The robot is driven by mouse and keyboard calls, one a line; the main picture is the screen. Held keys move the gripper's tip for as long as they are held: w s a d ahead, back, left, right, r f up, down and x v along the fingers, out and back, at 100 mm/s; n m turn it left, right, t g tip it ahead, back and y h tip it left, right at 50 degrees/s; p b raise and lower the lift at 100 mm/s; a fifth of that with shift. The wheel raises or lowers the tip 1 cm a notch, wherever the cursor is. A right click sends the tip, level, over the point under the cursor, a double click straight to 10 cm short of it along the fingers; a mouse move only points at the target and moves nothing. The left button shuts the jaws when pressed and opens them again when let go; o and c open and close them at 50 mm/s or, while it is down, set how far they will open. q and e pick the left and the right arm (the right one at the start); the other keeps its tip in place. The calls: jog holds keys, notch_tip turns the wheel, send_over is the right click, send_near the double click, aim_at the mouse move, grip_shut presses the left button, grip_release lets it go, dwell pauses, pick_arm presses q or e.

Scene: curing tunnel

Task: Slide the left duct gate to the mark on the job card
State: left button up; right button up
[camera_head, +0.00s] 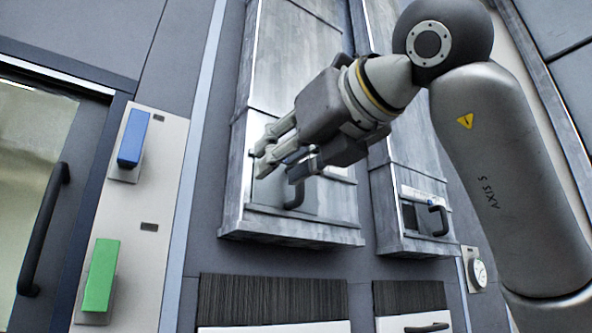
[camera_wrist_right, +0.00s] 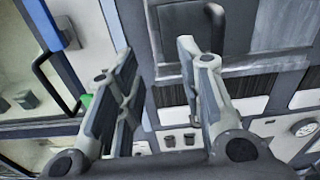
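The left duct (camera_head: 300,90) is a tall grey metal box, and its gate (camera_head: 325,203) is a plate near its lower end with a dark handle (camera_head: 295,197). My right gripper (camera_head: 275,165) is in front of this gate, just above the handle, and covers part of the gate. In the right wrist view its two fingers stand apart with nothing between them. A dark handle (camera_wrist_right: 217,30), seemingly the gate's, shows beyond the right finger there. Contact cannot be told. I cannot make out the job card or its mark. My left gripper is out of view.
The right duct (camera_head: 400,175) has its own gate with a black handle (camera_head: 440,218). A panel on the left bears a blue lever (camera_head: 133,137) and a green lever (camera_head: 101,275), beside a door handle (camera_head: 42,230). A round gauge (camera_head: 479,272) sits lower right.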

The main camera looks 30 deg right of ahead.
jog(key=s+d+r+m+h, duration=0.3)
jog(key=s+d, duration=0.1)
jog(key=d, duration=0.1)
jog(key=shift+t, duration=0.3)
jog(key=shift+w+d+f+p, duration=0.1)
jog(key=shift+w+p, duration=0.6)
jog(key=shift+w, duration=1.1)
jog(key=shift+w+d+f+p, duration=0.15)
jog(key=shift+w+p, duration=0.55)
jog(key=shift+w, duration=1.1)
jog(key=shift+w+d+r+p, duration=0.1)
jog(key=shift+w+p, duration=0.6)
jog(key=shift+w, duration=1.1)
jog(key=shift+c, duration=0.2)
grip_shut()
